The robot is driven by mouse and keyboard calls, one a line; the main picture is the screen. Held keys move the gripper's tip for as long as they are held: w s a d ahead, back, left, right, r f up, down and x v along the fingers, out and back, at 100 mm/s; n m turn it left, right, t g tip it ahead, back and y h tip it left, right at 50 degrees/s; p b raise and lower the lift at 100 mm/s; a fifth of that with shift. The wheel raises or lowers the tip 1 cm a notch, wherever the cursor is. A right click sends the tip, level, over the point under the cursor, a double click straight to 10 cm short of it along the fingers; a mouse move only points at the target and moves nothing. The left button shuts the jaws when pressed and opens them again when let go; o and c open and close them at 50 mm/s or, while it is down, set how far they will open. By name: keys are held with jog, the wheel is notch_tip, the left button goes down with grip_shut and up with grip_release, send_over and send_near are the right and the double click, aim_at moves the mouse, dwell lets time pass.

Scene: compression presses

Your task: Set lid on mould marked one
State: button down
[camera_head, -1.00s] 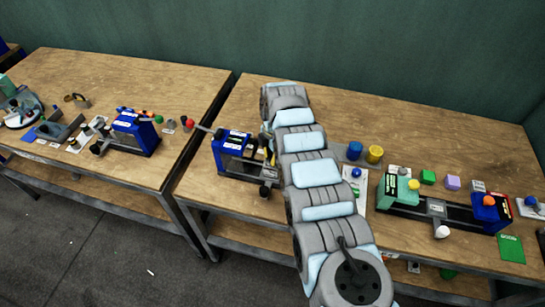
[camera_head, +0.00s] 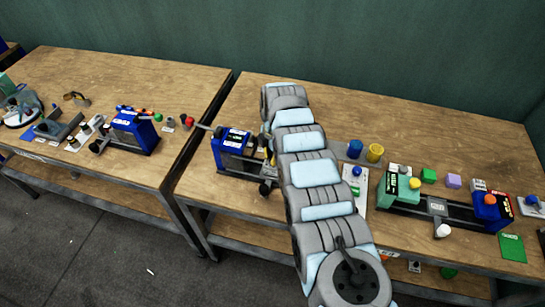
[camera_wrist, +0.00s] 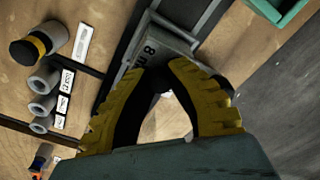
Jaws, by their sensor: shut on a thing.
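My gripper (camera_wrist: 160,78) has yellow and black fingers in the wrist view. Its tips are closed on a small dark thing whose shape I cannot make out. In the head view my arm hides the gripper, near a blue press (camera_head: 235,148).
A black and yellow round thing (camera_wrist: 27,50) is beside the cylinders. In the head view, a green and blue press (camera_head: 437,208) stands at right, with blue (camera_head: 355,149) and yellow (camera_head: 375,152) cylinders behind my arm. Another blue press (camera_head: 134,130) is on the left table. The right table's back is clear.

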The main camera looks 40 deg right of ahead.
jog(key=shift+f, duration=0.1)
jog(key=c, duration=1.1)
grip_release()
jog(key=r, duration=1.2)
jog(key=shift+s+d, duration=0.1)
jog(key=shift+d, duration=0.15)
